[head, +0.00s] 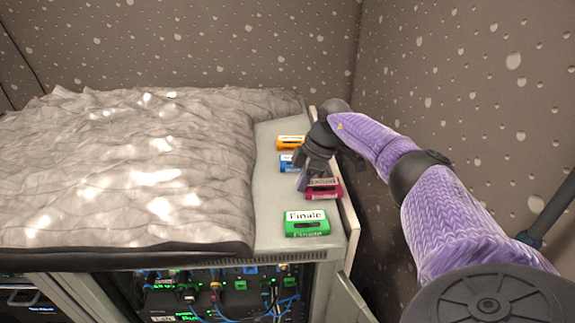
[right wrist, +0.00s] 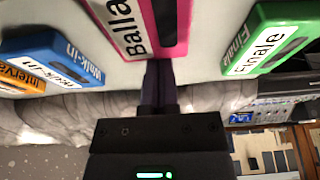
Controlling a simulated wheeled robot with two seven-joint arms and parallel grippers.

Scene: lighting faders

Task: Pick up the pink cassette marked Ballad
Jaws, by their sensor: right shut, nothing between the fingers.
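The pink cassette marked Ballad (head: 323,191) lies on the narrow pale ledge, between the blue and green cassettes. In the right wrist view the pink cassette (right wrist: 176,28) is large at the top, with part of its white label reading "Balla". My right gripper (head: 302,184) is shut and empty, pointing down beside the left end of the pink cassette. In the right wrist view its closed fingers (right wrist: 158,72) end at the cassette's near edge; I cannot tell if they touch it. My left gripper is not in view.
A green Finale cassette (head: 307,223) lies nearer the front. A blue Walk-in cassette (head: 286,165) and an orange cassette (head: 290,142) lie farther back. A crumpled grey cover (head: 130,170) borders the ledge (head: 270,200) on the left. A dotted wall (head: 480,100) stands on the right.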

